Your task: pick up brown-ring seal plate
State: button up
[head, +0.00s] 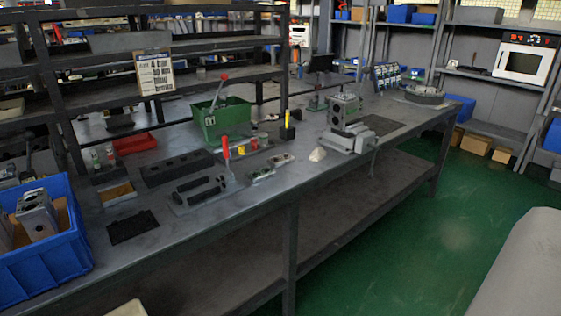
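Two small flat plates lie on the grey workbench (225,205), right of the red-handled clamp (226,160). The nearer plate (262,174) looks greenish with pale parts. The farther plate (281,160) looks pale with a darker middle. Both are too small here for me to tell which has a brown ring. Nothing covers them from this side. My gripper is not in view.
A blue bin (45,262) with metal blocks stands at the left. A green bin (222,120) stands behind the clamp. A metal valve block (343,110) stands right of the plates, with a pale lump (318,154) between. Green floor (420,240) is clear in front.

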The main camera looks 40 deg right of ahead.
aim_at(282, 159)
jog(key=z, duration=1)
jog(key=i+j+z, duration=0.1)
jog(key=z, duration=0.35)
jog(key=i+j+z, duration=0.1)
jog(key=j+z, duration=0.15)
jog(key=z, duration=0.2)
jog(key=i+j, duration=0.1)
jog(key=j, duration=0.25)
jog(key=i+j, duration=0.15)
jog(key=j, duration=0.2)
jog(key=i+j, duration=0.1)
jog(key=j, duration=0.2)
jog(key=i+j, duration=0.15)
jog(key=i, duration=0.85)
